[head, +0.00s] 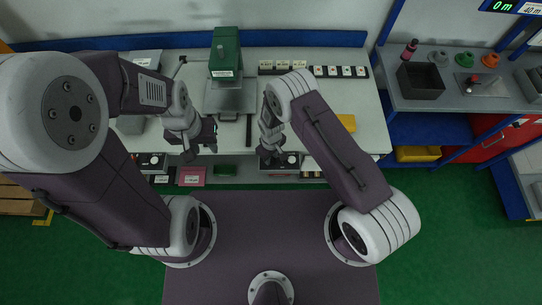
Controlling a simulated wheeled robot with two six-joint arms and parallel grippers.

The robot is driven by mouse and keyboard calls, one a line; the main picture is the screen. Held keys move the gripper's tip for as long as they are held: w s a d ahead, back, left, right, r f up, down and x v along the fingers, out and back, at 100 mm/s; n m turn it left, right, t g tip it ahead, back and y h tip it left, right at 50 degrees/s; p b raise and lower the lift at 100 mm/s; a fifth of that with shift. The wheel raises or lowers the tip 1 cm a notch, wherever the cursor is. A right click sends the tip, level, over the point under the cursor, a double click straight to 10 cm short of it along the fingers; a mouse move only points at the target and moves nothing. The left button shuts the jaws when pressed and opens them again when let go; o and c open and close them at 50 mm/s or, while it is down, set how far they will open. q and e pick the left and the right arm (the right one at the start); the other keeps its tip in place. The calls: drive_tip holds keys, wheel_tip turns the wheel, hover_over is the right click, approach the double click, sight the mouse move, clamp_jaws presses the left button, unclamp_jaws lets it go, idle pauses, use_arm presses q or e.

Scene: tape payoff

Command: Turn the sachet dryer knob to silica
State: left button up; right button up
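Two dark control panels with small pale knobs or dials sit at the bench's front edge, a left panel (152,161) and a right panel (292,160). Their lettering is too small to read, so I cannot tell which one is the sachet dryer or where its knob points. My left gripper (201,150) hangs over the front edge, right of the left panel and apart from it; its fingers look spread, with nothing seen between them. My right gripper (270,155) is at the left end of the right panel and hides part of it. I cannot tell whether it touches a knob.
A green press-like machine (225,52) stands at the back of the white bench (345,100). A row of small labelled blocks (332,71) and a yellow item (347,122) lie to the right. A red labelled plate (192,176) is at the front. A side bench holds a black bin (420,80).

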clamp_jaws()
drive_tip(key=m+b, duration=0.2)
drive_tip(key=m, duration=0.1)
drive_tip(key=shift+f, duration=0.15)
drive_tip(key=m+b, duration=0.3)
drive_tip(key=m, duration=0.1)
drive_tip(key=shift+m, duration=0.4)
drive_tip(key=m+b, duration=0.2)
drive_tip(key=m, duration=0.3)
drive_tip(key=shift+r+m+b, duration=0.2)
drive_tip(key=shift+m+b, duration=0.6)
drive_tip(key=shift+m, duration=1.7)
